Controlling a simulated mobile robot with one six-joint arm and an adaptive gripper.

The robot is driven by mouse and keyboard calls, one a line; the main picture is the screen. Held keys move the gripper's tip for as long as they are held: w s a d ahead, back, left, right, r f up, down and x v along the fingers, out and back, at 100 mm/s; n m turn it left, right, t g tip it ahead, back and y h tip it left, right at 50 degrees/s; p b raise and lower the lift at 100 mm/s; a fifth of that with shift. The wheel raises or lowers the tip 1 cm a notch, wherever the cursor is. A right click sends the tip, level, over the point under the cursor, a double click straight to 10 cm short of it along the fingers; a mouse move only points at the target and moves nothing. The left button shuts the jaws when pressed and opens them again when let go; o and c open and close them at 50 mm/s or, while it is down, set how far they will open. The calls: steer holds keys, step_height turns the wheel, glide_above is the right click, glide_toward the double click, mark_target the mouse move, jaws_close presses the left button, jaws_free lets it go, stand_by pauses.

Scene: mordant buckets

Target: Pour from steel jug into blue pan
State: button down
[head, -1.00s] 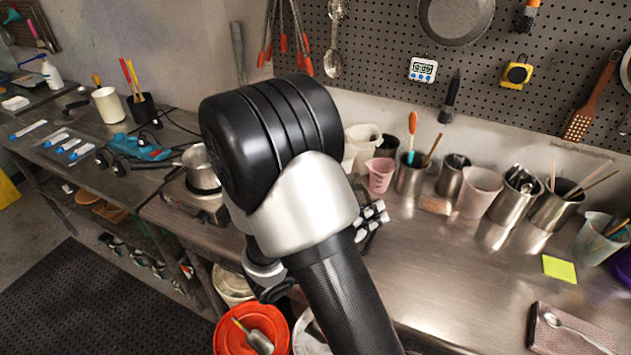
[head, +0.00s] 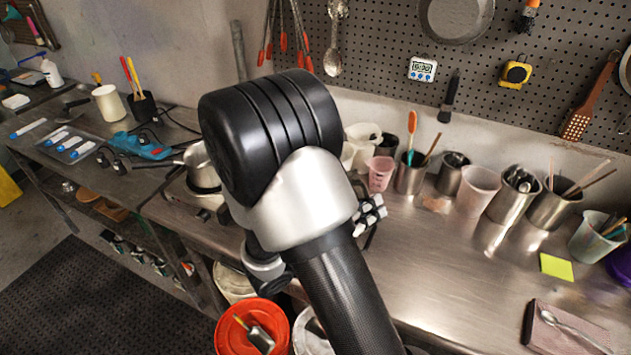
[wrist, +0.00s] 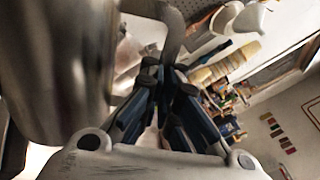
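In the wrist view a large shiny steel jug (wrist: 60,65) fills the left side, close to the camera. Its curved handle (wrist: 172,35) runs down to my gripper (wrist: 165,75), whose dark fingers are closed around its lower end. In the head view my own arm covers the jug, and only part of my gripper's linkage (head: 369,213) shows beside my wrist. I cannot make out a blue pan in either view; the area behind my arm is hidden.
A steel saucepan (head: 203,167) sits on a hot plate left of my arm. Several containers, including a pink cup (head: 380,172) and a white beaker (head: 478,190), line the wall. A red bucket (head: 232,338) stands below the bench.

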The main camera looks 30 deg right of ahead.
mark_target(367, 194)
steer(key=shift+w+r+n+p, duration=0.3)
steer(key=shift+r+n+p, duration=0.05)
steer(key=shift+r+p, duration=0.3)
steer(key=shift+w+r+n+p, duration=0.25)
steer(key=shift+r+n+p, duration=0.1)
steer(key=shift+r+p, duration=0.2)
stand_by(1.4)
steer(key=shift+w+a+r+n+p, duration=0.15)
steer(key=shift+w+r+n+p, duration=0.15)
steer(key=shift+w+n+p, duration=0.3)
stand_by(3.1)
steer(key=shift+s, duration=0.15)
steer(key=shift+s+d+f+m+b, duration=0.3)
steer(key=shift+s+f+m+b, duration=1.95)
steer(key=shift+f+b, duration=1.5)
steer(key=shift+s+d+f+m+b, duration=0.25)
steer(key=shift+s+f+m+b, duration=1.15)
steer(key=shift+f+m+b, duration=2.25)
step_height(367, 194, up, 6)
steer(key=n+p, duration=0.1)
steer(key=p, duration=0.4)
